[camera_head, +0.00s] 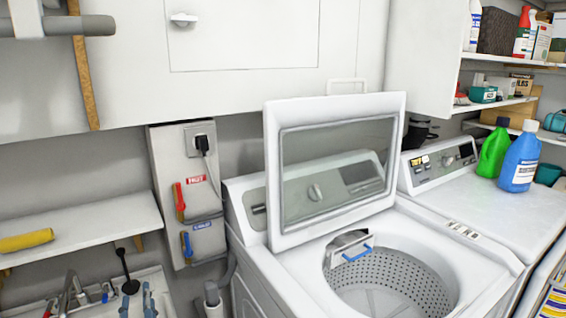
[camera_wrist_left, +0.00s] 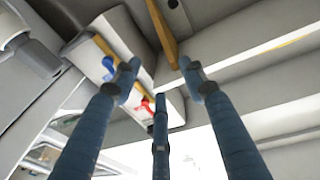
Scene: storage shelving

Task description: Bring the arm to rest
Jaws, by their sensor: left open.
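My left gripper (camera_head: 138,304) shows only in part at the bottom left of the head view, as blue fingers over the sink area, below the wall shelf. In the left wrist view my left gripper (camera_wrist_left: 160,88) has its blue fingers spread apart with nothing between them. Past the fingers are the valve box (camera_wrist_left: 118,45) with its blue and red handles and the underside of a shelf. The rest of the arm is mostly out of the head view. My right gripper is in neither view.
A washer (camera_head: 285,285) stands with its lid (camera_head: 335,170) raised. A dryer (camera_head: 480,205) beside it bears a green bottle (camera_head: 493,152) and a blue bottle (camera_head: 519,160). A wall shelf (camera_head: 95,228) holds a yellow roll (camera_head: 26,240). A faucet (camera_head: 72,292) is close to my left gripper.

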